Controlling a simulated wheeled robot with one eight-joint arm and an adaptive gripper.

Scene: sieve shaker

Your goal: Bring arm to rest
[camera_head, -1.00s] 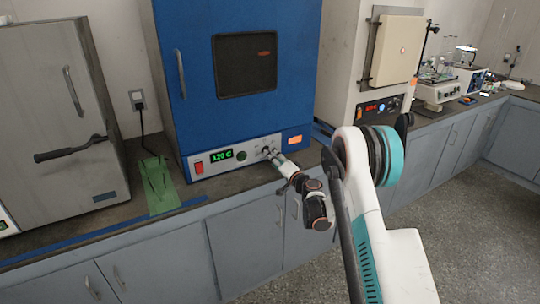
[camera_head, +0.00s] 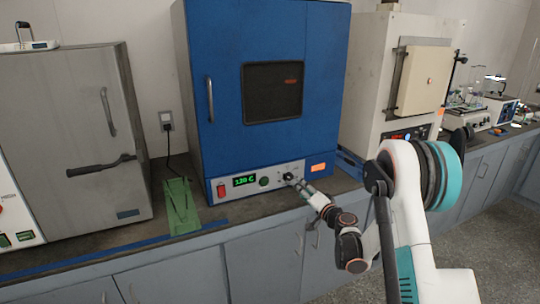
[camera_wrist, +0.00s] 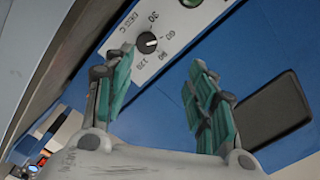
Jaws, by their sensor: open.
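My gripper (camera_wrist: 160,95) is open and empty in the wrist view, with its two teal-padded fingers apart. Beyond the fingers is a black dial (camera_wrist: 146,42) with printed numbers on the blue oven's pale panel. In the head view my gripper (camera_head: 294,183) is at the right part of the control panel of the blue oven (camera_head: 222,110), close to its knobs. I cannot tell whether the fingertips touch the panel. My arm reaches in from the lower right, bent at the elbow.
A grey oven (camera_head: 55,140) stands left, a cream furnace (camera_head: 375,75) right. A green object (camera_head: 180,205) lies on the dark counter near the blue oven. Lab devices (camera_head: 475,110) stand further right. Floor (camera_head: 490,255) shows clear at the lower right.

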